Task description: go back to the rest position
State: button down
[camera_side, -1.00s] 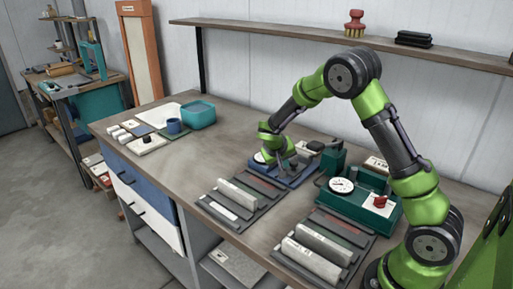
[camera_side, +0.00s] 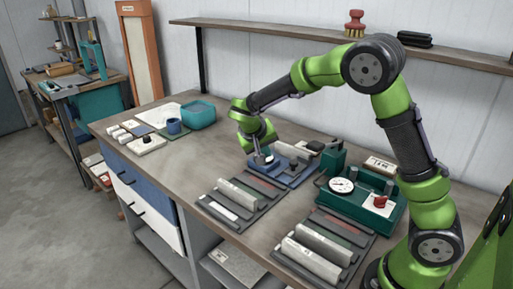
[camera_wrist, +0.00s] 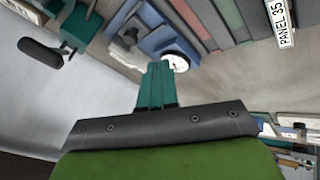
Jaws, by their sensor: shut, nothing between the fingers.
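My gripper (camera_side: 259,158) is at the left end of the blue device (camera_side: 290,178), above or very near its dial; whether it touches cannot be told. In the wrist view its teal fingers (camera_wrist: 158,68) are shut together with nothing between them. The blue device (camera_wrist: 150,40) and its white round dial (camera_wrist: 178,63) show just beyond the fingertips. My arm is bent in an arch over the bench.
Two dark trays with bars, a left one (camera_side: 211,214) and a right one (camera_side: 283,259), lie at the front. A teal gauge unit (camera_side: 345,206) stands right. A teal bin (camera_side: 199,115) sits at back left. A shelf (camera_side: 270,29) runs behind.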

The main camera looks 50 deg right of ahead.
jog(key=s+a+r+n+t+y, duration=0.1)
jog(key=s+a+r+t+y, duration=0.2)
jog(key=s, duration=0.8)
jog(key=s+a+r+n+t+y, duration=0.1)
jog(key=s+a+r+t+y, duration=0.1)
jog(key=s+a+r+y, duration=0.3)
jog(key=s+a+r, duration=0.3)
jog(key=s+a, duration=0.1)
jog(key=s, duration=0.1)
jog(key=shift+s+a+r+t+y, duration=0.15)
jog(key=shift+s+t+y, duration=0.2)
jog(key=shift+t+y, duration=0.05)
